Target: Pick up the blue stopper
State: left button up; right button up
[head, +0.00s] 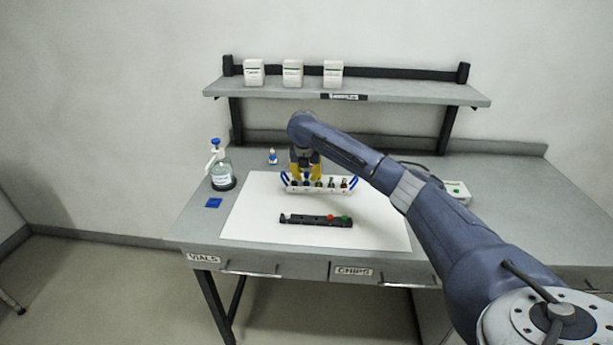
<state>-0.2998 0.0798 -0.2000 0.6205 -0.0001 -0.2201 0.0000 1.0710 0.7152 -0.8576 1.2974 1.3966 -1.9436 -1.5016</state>
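A white rack (325,190) with blue end handles stands on the white mat and holds several small dark vials. My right gripper (306,179) points down over the rack's left half. Its yellow fingers look spread apart, and they hide part of the vials there. A small dark bluish top (306,184) shows low between the fingers; I cannot tell for sure that it is the blue stopper or whether the fingers touch it. A black strip holder (303,220) in front of the rack carries a red stopper (330,217) and a green stopper (345,219). My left gripper is out of view.
A small dropper bottle (272,157) stands behind the mat. A shelf (345,91) with three white boxes overhangs the back. The mat's front (375,232) is clear.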

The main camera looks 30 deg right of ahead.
jog(key=shift+c, duration=0.2)
grip_shut()
jog(key=shift+r, duration=0.1)
